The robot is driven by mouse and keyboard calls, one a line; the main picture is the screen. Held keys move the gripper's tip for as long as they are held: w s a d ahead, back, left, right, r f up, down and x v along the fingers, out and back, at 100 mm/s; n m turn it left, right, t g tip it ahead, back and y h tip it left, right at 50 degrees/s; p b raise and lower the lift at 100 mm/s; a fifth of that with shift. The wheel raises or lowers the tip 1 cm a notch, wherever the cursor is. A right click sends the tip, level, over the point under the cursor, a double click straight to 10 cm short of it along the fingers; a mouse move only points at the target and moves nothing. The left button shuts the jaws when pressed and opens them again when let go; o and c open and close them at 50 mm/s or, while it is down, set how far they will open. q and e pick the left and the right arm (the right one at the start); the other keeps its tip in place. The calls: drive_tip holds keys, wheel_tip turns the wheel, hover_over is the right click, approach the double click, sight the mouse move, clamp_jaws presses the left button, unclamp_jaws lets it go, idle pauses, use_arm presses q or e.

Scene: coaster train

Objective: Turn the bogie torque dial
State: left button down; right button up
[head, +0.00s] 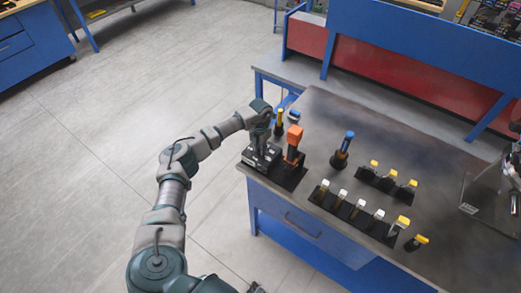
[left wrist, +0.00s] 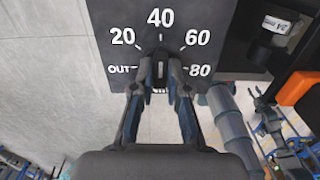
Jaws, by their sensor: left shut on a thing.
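The torque dial is a dark knob (left wrist: 160,72) on a dark panel (left wrist: 108,18) marked OUT, 20, 40, 60 and 80 in white. In the left wrist view my left gripper (left wrist: 161,66) is shut on the knob, one finger on each side. The knob looks upright below the 40 mark; its pointer is hard to make out. In the head view my left gripper (head: 261,140) reaches down over the dark dial unit (head: 262,160) at the table's near left corner, and hides the knob. My right gripper is not in view.
A tool with an orange top (head: 294,134) stands close right of the dial. A blue-topped tool (head: 342,150) and racks of white- and yellow-topped tools (head: 352,210) stand farther right on the grey table (head: 345,110). Clear floor (head: 150,75) lies left.

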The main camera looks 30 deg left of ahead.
use_arm(q)
drive_tip(key=m+b, duration=0.1)
drive_tip(key=m, duration=0.4)
drive_tip(key=shift+w+a+r, duration=0.1)
drive_tip(key=shift+w, duration=0.05)
drive_tip(key=shift+m+b, duration=0.75)
drive_tip(key=shift+m, duration=1.45)
drive_tip(key=c, duration=1.3)
unclamp_jaws()
drive_tip(key=shift+o, duration=0.7)
drive_tip(key=shift+w, duration=0.1)
